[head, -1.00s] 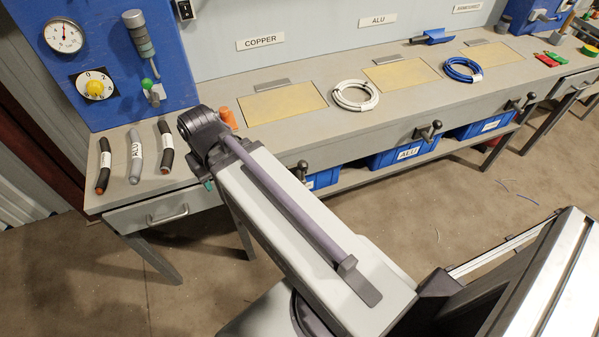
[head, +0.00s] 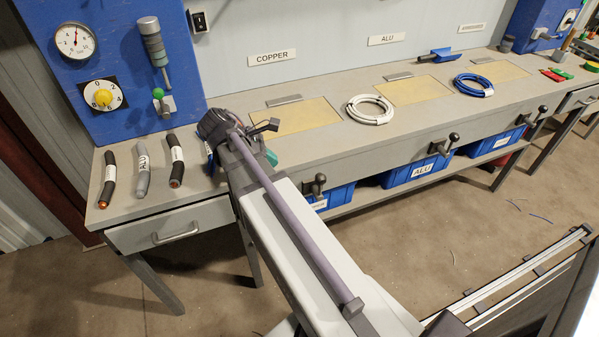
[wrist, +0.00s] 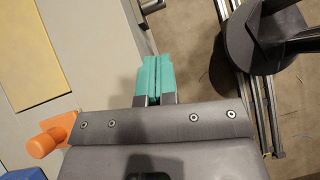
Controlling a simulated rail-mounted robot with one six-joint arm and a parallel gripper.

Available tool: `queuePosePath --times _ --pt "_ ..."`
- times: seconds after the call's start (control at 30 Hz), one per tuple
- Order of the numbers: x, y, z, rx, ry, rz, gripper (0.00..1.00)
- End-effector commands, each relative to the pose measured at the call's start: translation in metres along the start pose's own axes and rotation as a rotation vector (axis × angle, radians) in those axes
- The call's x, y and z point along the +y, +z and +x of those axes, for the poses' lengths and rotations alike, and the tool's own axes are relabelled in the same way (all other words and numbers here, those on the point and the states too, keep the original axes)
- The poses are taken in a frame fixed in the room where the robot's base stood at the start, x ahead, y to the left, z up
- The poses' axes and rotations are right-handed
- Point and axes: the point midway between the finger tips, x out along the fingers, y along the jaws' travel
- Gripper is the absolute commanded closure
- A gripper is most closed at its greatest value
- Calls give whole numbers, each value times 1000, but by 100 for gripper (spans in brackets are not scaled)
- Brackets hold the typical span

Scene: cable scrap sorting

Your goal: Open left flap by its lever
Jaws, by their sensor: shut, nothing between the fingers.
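The left flap (head: 295,117) is a closed yellow panel in the bench top below the COPPER sign. Its lever (head: 314,184), dark with a round knob, sits on the bench front to the right of and below my gripper in the head view. My gripper (head: 271,157) has teal fingertips and is near the bench's front edge, apart from the lever. In the wrist view the teal fingers (wrist: 155,78) are together with nothing between them. A yellow panel (wrist: 32,45) shows at upper left there; I cannot make out the lever in that view.
A white cable coil (head: 370,110) and a blue coil (head: 474,85) lie on the bench. Several cable pieces (head: 143,170) lie at its left end. Other levers (head: 445,143) line the front, above blue bins (head: 415,170).

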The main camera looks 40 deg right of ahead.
Motion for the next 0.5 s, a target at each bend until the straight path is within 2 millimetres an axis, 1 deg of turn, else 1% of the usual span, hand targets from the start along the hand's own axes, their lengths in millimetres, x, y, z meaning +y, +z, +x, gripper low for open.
queuePosePath --times 0.17,0.5 --pt "-1 -5 28 0 -1 3 100" --pt "-1 -7 104 1 -1 3 100"
